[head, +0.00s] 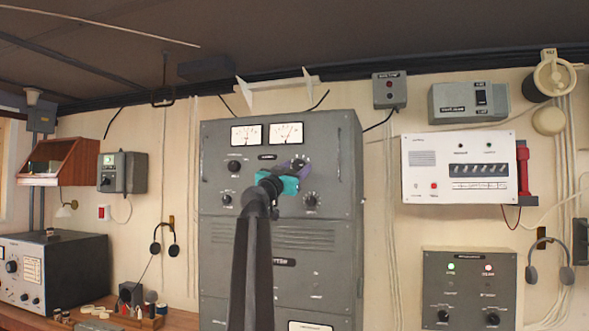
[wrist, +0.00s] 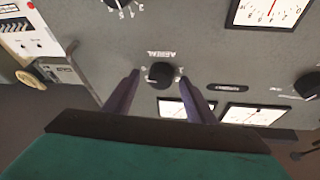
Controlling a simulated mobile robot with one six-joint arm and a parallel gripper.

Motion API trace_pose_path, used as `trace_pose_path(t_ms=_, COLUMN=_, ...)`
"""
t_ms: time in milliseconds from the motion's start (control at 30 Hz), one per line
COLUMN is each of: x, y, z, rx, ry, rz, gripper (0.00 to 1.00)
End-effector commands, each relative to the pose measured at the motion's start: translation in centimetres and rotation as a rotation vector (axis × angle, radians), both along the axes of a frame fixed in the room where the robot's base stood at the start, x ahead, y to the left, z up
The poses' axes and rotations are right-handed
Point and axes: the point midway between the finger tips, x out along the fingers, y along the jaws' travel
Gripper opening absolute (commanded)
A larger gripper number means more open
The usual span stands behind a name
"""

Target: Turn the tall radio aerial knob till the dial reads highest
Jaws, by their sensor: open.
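The black knob (wrist: 160,75) labelled AERIAL is on the front of the tall grey radio cabinet (head: 280,238); the wrist view shows it upside down. In the head view this knob (head: 299,160) is partly covered by my gripper. My gripper (wrist: 159,78) is open, its two purple fingers on either side of the knob; whether they touch it, I cannot tell. Two white dials, left (head: 247,134) and right (head: 288,132), sit at the cabinet's top. The right needle leans right of upright. A further dial (wrist: 265,14) shows in the wrist view.
Other knobs are close by: one below the aerial knob (head: 311,200) and two at the left (head: 234,167). A white panel with a red handset (head: 522,170) hangs at right, above a grey control box (head: 469,290). A wooden desk (head: 180,320) stands at lower left.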

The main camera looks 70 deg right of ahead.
Motion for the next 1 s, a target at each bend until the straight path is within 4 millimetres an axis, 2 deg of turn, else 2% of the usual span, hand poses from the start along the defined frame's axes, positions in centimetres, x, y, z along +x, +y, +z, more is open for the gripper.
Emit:
trace_pose_path(t_ms=100, x=0.02, y=0.02, z=-0.03, rx=0.0, ry=0.0, rz=0.0, gripper=0.51)
trace_pose_path(t_ms=300, x=0.04, y=0.03, z=-0.02, rx=0.0, ry=0.0, rz=0.0, gripper=0.17)
trace_pose_path(t_ms=367, x=0.04, y=0.03, z=-0.02, rx=0.0, ry=0.0, rz=0.0, gripper=0.1)
trace_pose_path(t_ms=767, x=-0.07, y=0.05, z=-0.09, rx=-0.002, ry=0.036, rz=0.0, gripper=0.1)
trace_pose_path(t_ms=1000, x=-0.19, y=0.07, z=-0.1, rx=-0.007, ry=0.124, rz=-0.001, gripper=0.1)
